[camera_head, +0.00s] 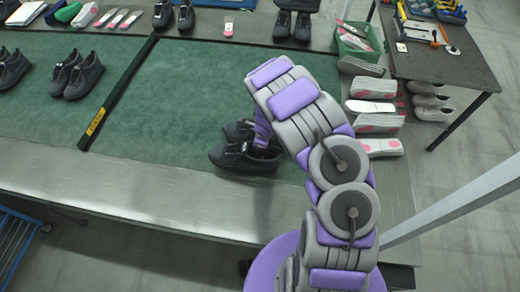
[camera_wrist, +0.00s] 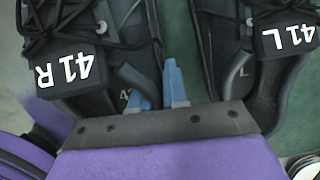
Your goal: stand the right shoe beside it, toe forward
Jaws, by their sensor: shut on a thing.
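The right shoe, black with a "41R" tag (camera_wrist: 66,74), fills the left of the wrist view. In the head view it is the nearer dark shoe (camera_head: 240,159), low on the green mat, toe to the left. My gripper (camera_wrist: 157,88) is shut on its heel-side collar wall, one blue finger on each side. In the head view my gripper (camera_head: 262,141) comes down at the shoe's heel. The left shoe, tagged "41L" (camera_wrist: 287,40), stands beside it, toe the same way; in the head view it (camera_head: 236,130) is partly hidden behind. Whether the right shoe's sole touches the mat is unclear.
The green mat (camera_head: 190,95) is largely clear, with a dark divider bar (camera_head: 117,95) at its left. More black shoes (camera_head: 78,75) stand left of the bar. Grey and pink soles (camera_head: 372,107) and a green crate (camera_head: 355,40) lie to the right. The metal table edge (camera_head: 150,205) is near.

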